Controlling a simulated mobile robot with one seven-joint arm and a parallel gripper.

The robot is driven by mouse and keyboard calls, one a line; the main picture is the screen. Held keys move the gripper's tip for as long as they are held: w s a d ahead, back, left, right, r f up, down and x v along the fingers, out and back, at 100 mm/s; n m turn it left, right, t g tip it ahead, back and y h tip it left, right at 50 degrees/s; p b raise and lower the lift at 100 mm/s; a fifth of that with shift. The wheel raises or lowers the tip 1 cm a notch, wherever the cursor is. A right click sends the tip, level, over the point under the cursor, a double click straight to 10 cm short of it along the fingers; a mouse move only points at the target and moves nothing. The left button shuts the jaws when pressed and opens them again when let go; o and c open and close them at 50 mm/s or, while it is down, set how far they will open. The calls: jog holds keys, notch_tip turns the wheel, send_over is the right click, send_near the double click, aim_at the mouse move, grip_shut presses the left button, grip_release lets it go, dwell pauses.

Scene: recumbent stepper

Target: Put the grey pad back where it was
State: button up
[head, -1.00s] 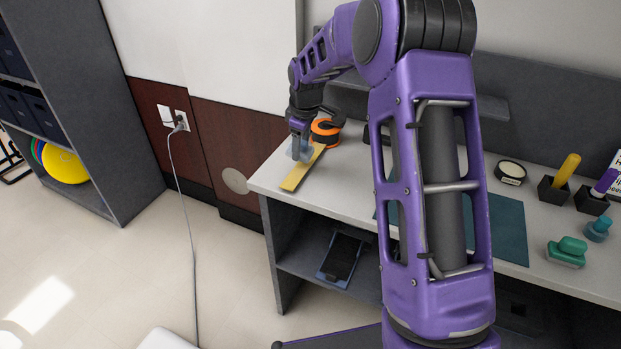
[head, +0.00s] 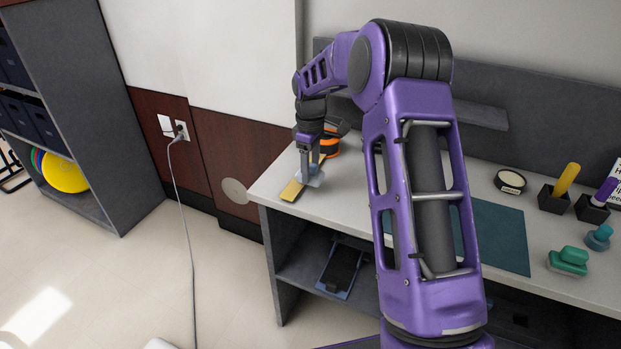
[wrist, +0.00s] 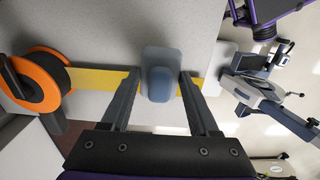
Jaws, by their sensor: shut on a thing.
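The pad lies across a yellow strip (head: 291,191); the strip also shows in the wrist view (wrist: 100,79). I cannot tell whether the pad's underside touches the strip or desk.
An orange and black spool (head: 329,145) stands close behind my gripper. The desk top (head: 345,192) is clear just right of the pad. A cable (head: 184,240) hangs at left.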

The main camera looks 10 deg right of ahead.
aim_at(311, 177)
notch_tip(311, 177, down, 3)
jog(key=shift+f, duration=0.1)
jog(key=o, duration=1.2)
notch_tip(311, 177, up, 12)
jog(key=shift+r+p, duration=0.1)
jog(key=shift+p, duration=0.4)
